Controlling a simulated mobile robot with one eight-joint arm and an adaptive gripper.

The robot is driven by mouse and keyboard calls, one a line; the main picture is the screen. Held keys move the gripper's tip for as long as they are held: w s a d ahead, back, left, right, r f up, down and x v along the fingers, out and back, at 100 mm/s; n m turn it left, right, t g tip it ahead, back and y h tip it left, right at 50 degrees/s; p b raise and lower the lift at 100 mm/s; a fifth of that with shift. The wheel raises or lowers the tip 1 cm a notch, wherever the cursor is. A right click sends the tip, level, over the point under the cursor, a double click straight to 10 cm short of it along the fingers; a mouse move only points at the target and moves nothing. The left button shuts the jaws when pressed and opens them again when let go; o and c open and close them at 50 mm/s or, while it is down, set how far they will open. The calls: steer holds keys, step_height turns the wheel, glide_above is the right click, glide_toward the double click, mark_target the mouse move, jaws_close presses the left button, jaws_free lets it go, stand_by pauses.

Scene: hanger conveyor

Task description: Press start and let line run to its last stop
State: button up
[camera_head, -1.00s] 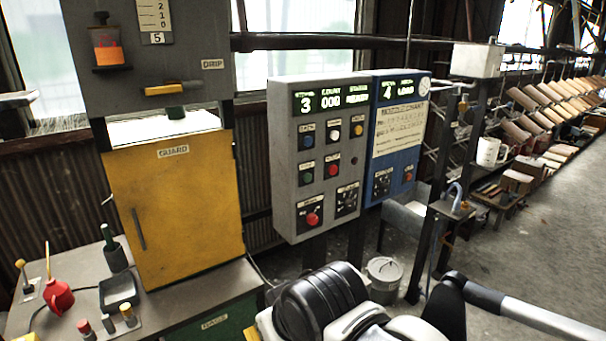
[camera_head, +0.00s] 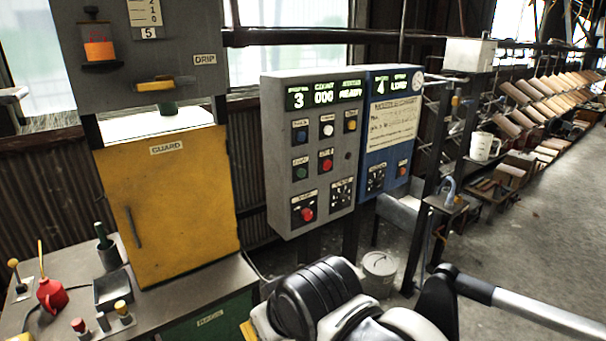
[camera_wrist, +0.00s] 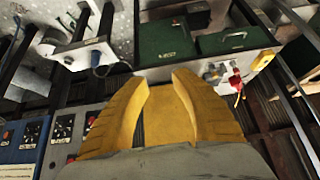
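The grey control box (camera_head: 312,150) stands at the middle of the head view. Its display (camera_head: 323,95) reads 3, 000 and a word that looks like READY. Below are blue, white and yellow buttons, a green button (camera_head: 301,172), a red button (camera_head: 326,164) and a larger red button (camera_head: 307,214). Their small labels are too blurred to read, so I cannot tell which is start. My gripper (camera_wrist: 163,75) shows in the wrist view with its two yellow fingers apart and nothing seen held. It is clear of the box's buttons. The head view does not show its fingertips.
A blue box (camera_head: 392,140) showing 4 and probably LOAD adjoins on the right. A yellow guard door (camera_head: 185,200) stands left above a bench with a red oil can (camera_head: 51,294). A bucket (camera_head: 379,272) stands on the floor. Open floor (camera_head: 540,240) lies to the right.

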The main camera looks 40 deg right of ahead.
jaws_close()
stand_by(1.0)
